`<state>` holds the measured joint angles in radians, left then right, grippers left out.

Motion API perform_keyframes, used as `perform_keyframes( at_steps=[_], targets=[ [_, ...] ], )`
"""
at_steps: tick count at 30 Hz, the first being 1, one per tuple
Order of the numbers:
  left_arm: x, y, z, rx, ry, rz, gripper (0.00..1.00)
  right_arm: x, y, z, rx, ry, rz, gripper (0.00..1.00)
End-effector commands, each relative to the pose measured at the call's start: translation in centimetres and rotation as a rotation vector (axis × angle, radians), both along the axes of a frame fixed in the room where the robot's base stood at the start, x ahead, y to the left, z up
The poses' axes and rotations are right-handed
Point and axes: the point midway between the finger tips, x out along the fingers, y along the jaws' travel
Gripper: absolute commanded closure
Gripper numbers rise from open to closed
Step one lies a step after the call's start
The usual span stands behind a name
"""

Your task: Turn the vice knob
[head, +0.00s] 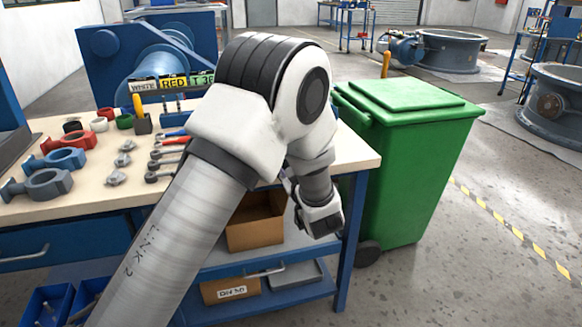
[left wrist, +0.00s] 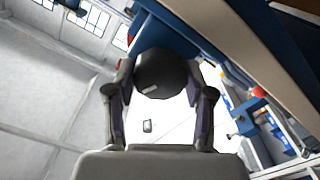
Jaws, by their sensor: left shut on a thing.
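A black round knob (left wrist: 165,73), which looks like the vice knob, sits between the two fingers of my left gripper (left wrist: 160,80) in the left wrist view. The fingers are shut on it from both sides. In the head view my left gripper (head: 318,214) is at the right front corner of the workbench, below the top's edge. My arm hides the knob and the vice body there. My right gripper is not in view.
The wooden workbench top (head: 200,205) holds red, blue and grey clamp parts, small fittings and wrenches. A green bin (head: 415,160) stands close to the right of my gripper. A cardboard box (head: 255,235) sits on the shelf below. Open floor lies to the right.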

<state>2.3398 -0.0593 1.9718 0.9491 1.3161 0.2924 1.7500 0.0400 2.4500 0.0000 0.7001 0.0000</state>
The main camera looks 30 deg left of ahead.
Motion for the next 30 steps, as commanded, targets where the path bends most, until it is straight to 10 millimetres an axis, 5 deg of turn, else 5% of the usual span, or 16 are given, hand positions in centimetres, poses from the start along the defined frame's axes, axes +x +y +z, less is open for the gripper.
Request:
perform_keyframes(
  at_steps=[27,28,30],
  targets=[
    [0.0,0.1,0.1,-0.136,-0.162,0.001,0.82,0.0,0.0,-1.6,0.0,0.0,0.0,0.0],
    [0.0,0.1,0.1,-0.136,-0.162,0.001,0.36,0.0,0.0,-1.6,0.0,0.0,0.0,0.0],
    [0.0,0.0,0.1,-0.135,-0.161,0.001,0.22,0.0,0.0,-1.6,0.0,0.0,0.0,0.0]
  ],
)
